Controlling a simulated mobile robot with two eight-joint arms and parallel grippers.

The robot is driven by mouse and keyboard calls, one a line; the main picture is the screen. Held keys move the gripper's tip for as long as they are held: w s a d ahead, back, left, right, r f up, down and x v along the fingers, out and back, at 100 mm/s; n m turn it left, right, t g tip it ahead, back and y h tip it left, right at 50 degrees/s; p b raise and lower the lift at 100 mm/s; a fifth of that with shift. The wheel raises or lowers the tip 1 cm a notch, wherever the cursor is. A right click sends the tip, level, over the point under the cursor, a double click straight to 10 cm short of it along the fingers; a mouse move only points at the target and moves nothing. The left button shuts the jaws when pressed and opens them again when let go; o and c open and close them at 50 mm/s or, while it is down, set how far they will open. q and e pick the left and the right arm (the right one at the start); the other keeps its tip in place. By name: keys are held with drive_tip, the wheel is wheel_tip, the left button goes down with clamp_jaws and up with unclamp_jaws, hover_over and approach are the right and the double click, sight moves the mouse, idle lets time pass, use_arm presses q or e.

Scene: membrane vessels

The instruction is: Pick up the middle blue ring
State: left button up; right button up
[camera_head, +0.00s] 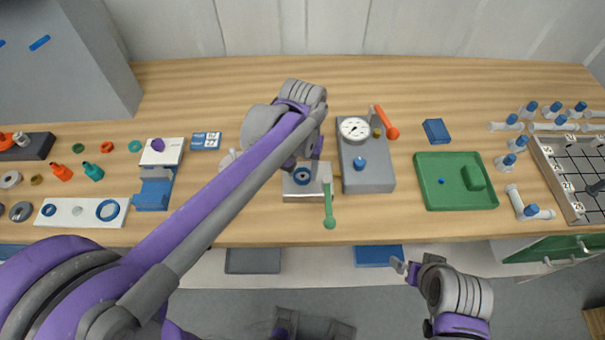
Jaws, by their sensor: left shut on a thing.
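A white strip (92,205) at the left front of the table carries a blue ring at its left end (48,210) and a larger blue ring at its right end (107,210). No ring shows at its middle. Another blue ring (302,175) shows at the silver fixture with the green handle (329,207), in the middle of the table. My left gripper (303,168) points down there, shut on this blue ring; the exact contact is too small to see. My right gripper (405,268) is in front of the table, away from the rings; its jaw opening is unclear.
A grey gauge box (367,178) with an orange lever (392,132) stands just right of the fixture. A green tray (433,190) lies further right, and a metal rack (551,170) at the far right. Small fittings and a blue stand (153,195) are at left. The back strip is clear.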

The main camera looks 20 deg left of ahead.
use_arm(q)
drive_tip(key=shift+r, duration=0.15)
wheel_tip(320, 180, up, 14)
drive_tip(key=p, duration=0.3)
use_arm(e)
drive_tip(key=r, duration=0.2)
drive_tip(key=w+r, duration=0.1)
drive_tip(key=r, duration=0.1)
drive_tip(key=shift+w+r, duration=0.15)
use_arm(q)
drive_tip(key=shift+a+f, duration=0.1)
drive_tip(key=shift+f, duration=0.1)
use_arm(e)
drive_tip(key=shift+a, duration=0.1)
